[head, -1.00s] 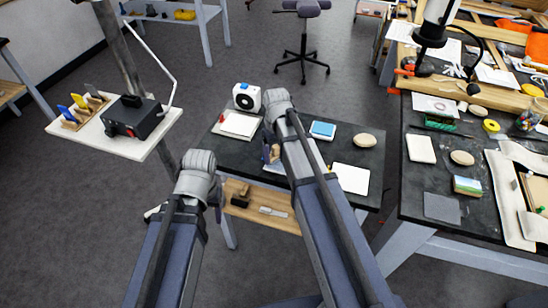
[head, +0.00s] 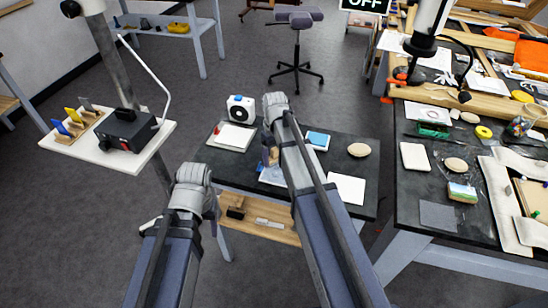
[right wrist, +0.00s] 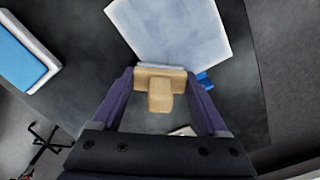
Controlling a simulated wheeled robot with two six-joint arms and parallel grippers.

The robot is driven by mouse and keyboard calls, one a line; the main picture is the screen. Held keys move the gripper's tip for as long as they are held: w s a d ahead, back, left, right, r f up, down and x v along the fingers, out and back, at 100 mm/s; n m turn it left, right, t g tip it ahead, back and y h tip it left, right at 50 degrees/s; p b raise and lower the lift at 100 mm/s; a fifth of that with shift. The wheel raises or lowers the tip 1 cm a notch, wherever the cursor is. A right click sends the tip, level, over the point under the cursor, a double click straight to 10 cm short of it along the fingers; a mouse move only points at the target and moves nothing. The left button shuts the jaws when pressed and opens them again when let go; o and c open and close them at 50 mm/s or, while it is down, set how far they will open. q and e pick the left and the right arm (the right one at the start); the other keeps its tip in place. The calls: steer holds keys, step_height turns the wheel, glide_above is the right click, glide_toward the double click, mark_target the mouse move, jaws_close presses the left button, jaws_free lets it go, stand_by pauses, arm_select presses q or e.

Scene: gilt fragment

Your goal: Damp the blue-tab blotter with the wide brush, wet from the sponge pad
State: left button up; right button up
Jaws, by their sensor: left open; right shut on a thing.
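My right gripper (right wrist: 160,95) is shut on the wooden handle of the wide brush (right wrist: 160,82). The brush's pale bristle edge is at the near edge of the pale bluish-white blotter (right wrist: 172,30); I cannot tell whether it touches. A blue tab (right wrist: 205,80) shows beside the brush at that edge. In the head view the blotter (head: 272,176) is partly hidden by my right arm. The blue sponge pad (head: 318,139) lies in a white tray to the right; it also shows in the right wrist view (right wrist: 14,58). My left gripper (head: 150,224) is open, away from the table, partly hidden by my arm.
A white sheet (head: 235,137) with a red tab and a white device (head: 241,109) stand at the back left of the dark table. Another white sheet (head: 346,188) and a beige stone (head: 359,150) are at the right. A cluttered bench (head: 440,215) stands further right.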

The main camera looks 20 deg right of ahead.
mark_target(275, 149)
step_height(275, 149, up, 6)
steer(key=p, duration=0.6)
step_height(275, 149, up, 3)
steer(key=p, duration=0.3)
steer(key=shift+r, duration=0.1)
stand_by(0.8)
